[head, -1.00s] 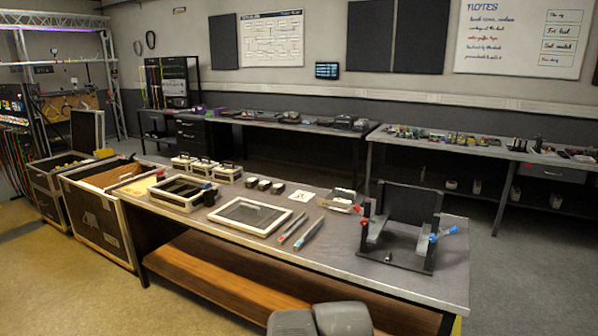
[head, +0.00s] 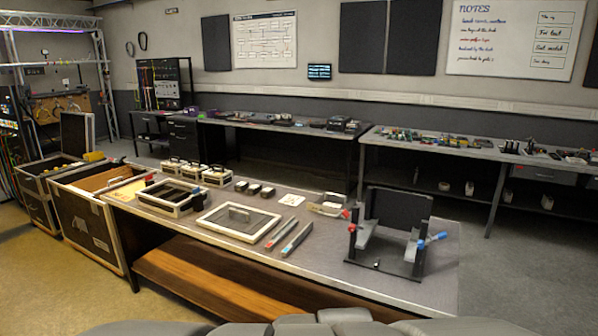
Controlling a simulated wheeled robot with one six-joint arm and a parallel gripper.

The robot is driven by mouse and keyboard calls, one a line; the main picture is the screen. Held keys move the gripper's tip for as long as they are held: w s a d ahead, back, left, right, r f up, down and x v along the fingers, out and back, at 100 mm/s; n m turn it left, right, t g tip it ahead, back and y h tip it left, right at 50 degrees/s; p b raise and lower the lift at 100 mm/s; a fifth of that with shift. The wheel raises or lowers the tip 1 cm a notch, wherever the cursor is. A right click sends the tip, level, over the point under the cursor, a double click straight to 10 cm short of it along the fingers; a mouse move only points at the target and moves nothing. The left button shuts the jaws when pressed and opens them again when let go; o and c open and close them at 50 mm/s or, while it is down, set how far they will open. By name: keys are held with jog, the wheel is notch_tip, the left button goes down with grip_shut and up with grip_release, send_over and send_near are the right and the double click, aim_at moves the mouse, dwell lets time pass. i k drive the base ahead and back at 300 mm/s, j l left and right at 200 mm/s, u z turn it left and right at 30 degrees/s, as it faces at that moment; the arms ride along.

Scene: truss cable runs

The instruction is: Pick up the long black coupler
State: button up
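I cannot pick out a long black coupler for certain. Several small dark blocks (head: 254,189) sit in a row at the back of the near workbench (head: 335,275). A black stand (head: 384,268) with an upright back panel, a red knob and a blue knob is at the bench's right end, with a small piece on its base too small to identify. Two long slim tools (head: 297,238) with grey bodies lie side by side left of the stand. My gripper is not in view; only grey rounded parts of my own body show along the bottom edge.
A white-framed tray (head: 212,231) and an open dark case (head: 181,207) are on the bench's left half, with small cases (head: 190,172) behind. Large road cases (head: 82,227) stand at its left end. Cluttered benches (head: 440,143) line the wall. Floor is open at right.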

aim_at(376, 263)
jog(key=k, duration=0.3)
jog(key=i+l, duration=0.1)
jog(key=i, duration=0.4)
jog(key=i+l+u, duration=0.1)
jog(key=i, duration=0.45)
jog(key=i+l, duration=0.2)
jog(key=i, duration=0.3)
